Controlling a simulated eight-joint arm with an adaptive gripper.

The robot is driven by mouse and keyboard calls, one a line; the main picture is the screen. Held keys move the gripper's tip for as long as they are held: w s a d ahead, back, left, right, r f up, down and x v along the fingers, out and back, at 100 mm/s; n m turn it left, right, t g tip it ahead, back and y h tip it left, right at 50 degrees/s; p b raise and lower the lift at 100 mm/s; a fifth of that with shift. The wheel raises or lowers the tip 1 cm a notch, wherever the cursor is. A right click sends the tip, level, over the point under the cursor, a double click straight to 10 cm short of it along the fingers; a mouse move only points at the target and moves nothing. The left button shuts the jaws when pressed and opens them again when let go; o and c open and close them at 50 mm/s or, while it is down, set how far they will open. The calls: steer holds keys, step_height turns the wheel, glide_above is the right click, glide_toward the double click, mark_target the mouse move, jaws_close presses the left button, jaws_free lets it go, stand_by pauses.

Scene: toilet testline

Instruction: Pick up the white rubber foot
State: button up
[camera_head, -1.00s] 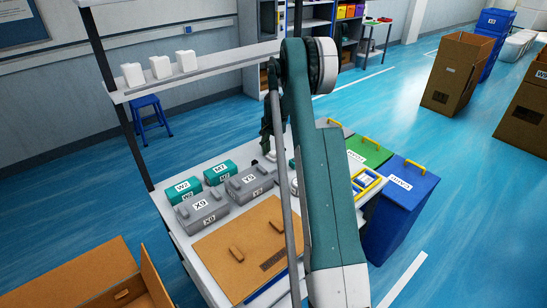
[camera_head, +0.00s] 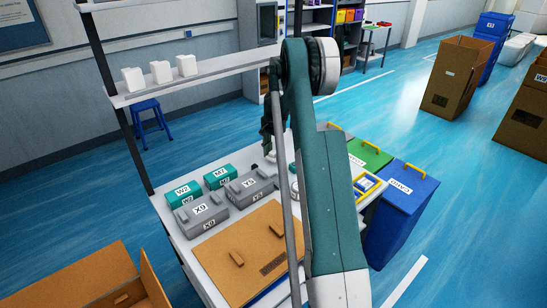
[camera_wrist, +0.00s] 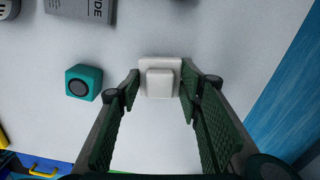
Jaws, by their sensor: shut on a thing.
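In the wrist view, the white rubber foot (camera_wrist: 160,66) is a small pale block with a wider square base and a raised part. It sits between the two green finger tips of my gripper (camera_wrist: 158,86), which is shut on it. The white work table (camera_wrist: 215,30) fills the background; I cannot tell whether the foot touches it. In the head view, my gripper (camera_head: 267,135) hangs over the far part of the table, partly behind my arm.
A teal cube (camera_wrist: 83,82) with a dark round face lies left of the foot. A grey labelled box (camera_wrist: 88,10) is beyond it. Grey boxes (camera_head: 200,213), teal boxes (camera_head: 184,193) and a brown board (camera_head: 240,255) occupy the table. Blue (camera_head: 400,210) and green bins stand right.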

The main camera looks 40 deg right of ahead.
mark_target(273, 152)
step_height(273, 152, up, 7)
steer(key=shift+r+p, duration=0.2)
steer(key=shift+p, duration=0.1)
